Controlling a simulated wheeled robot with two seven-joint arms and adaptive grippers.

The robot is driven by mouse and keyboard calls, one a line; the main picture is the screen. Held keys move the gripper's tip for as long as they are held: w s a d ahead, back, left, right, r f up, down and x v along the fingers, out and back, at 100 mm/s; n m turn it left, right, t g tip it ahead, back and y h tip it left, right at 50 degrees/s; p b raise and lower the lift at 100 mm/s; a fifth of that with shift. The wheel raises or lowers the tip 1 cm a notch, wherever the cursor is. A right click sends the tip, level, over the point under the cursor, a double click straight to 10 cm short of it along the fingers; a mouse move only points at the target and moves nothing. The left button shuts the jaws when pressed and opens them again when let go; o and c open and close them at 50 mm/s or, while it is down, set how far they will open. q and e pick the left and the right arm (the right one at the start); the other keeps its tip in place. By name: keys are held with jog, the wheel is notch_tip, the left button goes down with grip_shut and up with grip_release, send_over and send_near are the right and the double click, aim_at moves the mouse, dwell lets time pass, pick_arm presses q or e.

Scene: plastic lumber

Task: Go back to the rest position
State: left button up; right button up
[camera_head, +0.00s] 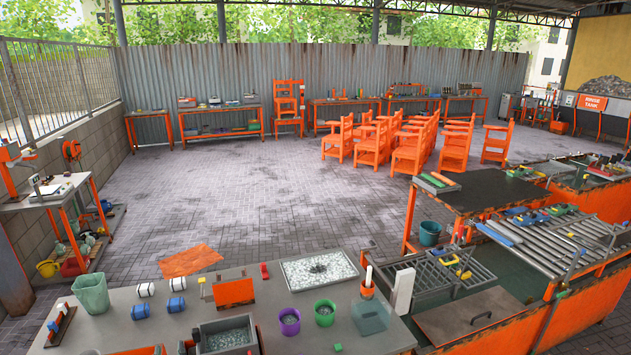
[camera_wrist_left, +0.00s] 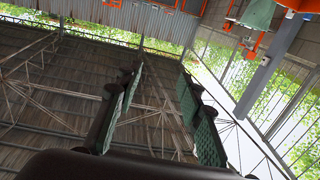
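My left gripper (camera_wrist_left: 157,112) shows in the left wrist view with its two green-padded fingers wide apart and nothing between them. Behind the fingers are the roof beams, the fence and foliage, so it is clear of any object. In the head view I cannot clearly make out my left gripper, and my right gripper is not in view.
A grey workbench (camera_head: 130,318) lies in front, with a green bin (camera_head: 91,293), a white pellet tray (camera_head: 319,270), a purple cup (camera_head: 289,321) and a grey box (camera_head: 228,335). An orange-framed bench (camera_head: 485,190) stands right. Open paved floor (camera_head: 260,205) lies beyond.

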pick_arm(q)
jog(key=s+a+f+g+h, duration=0.15)
jog(key=s+f+g, duration=0.55)
jog(key=s+f, duration=0.95)
jog(key=s+d+f+m+g+h, duration=0.25)
jog(key=s+f, duration=0.25)
jog(key=s, duration=0.4)
jog(key=s+d+f+m+g+h, duration=0.1)
jog(key=s+d+f+m+g, duration=0.25)
jog(key=s, duration=0.55)
notch_tip(320, 180, down, 34)
jog(key=s+n+g+b, duration=0.2)
jog(key=s+f+m+g+b, duration=0.1)
jog(key=s+f+b, duration=0.1)
jog(key=s+f, duration=1.7)
jog(key=shift+s+d+f+h, duration=0.15)
jog(key=shift+d+f+h, duration=0.15)
jog(key=shift+d+f, duration=0.15)
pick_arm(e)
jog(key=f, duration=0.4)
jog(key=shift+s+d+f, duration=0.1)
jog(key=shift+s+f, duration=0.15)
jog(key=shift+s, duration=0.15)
